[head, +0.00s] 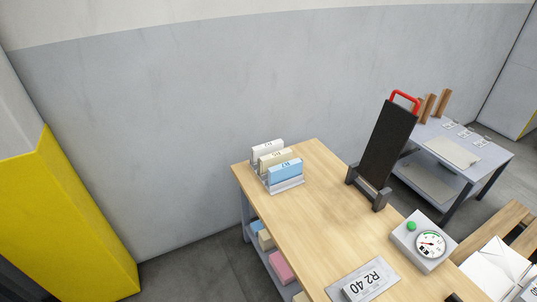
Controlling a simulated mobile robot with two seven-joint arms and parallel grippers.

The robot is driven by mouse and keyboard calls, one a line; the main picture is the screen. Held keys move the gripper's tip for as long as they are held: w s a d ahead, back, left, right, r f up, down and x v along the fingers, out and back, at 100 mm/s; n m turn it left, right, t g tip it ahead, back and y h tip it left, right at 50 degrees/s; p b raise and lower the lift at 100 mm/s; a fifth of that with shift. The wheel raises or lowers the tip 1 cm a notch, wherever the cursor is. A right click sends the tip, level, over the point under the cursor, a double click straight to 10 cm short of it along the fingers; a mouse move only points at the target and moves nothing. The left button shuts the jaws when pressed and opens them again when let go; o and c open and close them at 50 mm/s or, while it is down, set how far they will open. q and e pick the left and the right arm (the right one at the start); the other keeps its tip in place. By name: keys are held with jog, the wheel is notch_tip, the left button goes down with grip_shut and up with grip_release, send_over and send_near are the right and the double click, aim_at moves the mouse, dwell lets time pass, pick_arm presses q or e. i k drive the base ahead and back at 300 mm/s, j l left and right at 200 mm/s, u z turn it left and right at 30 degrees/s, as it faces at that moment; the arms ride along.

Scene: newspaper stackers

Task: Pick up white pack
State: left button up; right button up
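A white pack (267,148) stands upright at the back of a small rack (287,186) on the far left corner of the wooden table. A cream pack (276,157) and a light blue pack (285,172) stand in front of it and hide its lower part. The packs carry small dark markings too small to read. Neither of my grippers is in the head view.
The wooden table (315,210) is clear around its middle. A black upright board with a red handle (387,145) stands at its right edge. A dial device (424,242) and an "R2 40" plate (363,284) are nearer. A yellow block (65,220) is at left.

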aim_at(267, 149)
jog(key=i+j+z, duration=0.1)
jog(key=z, duration=0.3)
jog(key=i+j+z, duration=0.1)
jog(key=z, duration=0.35)
jog(key=i+j+z, duration=0.2)
jog(key=j, duration=0.3)
jog(key=j+z, duration=0.2)
jog(key=j, duration=0.3)
jog(key=i+j, duration=0.1)
jog(key=j, duration=0.35)
jog(key=i+j+z, duration=0.1)
jog(key=j, duration=0.4)
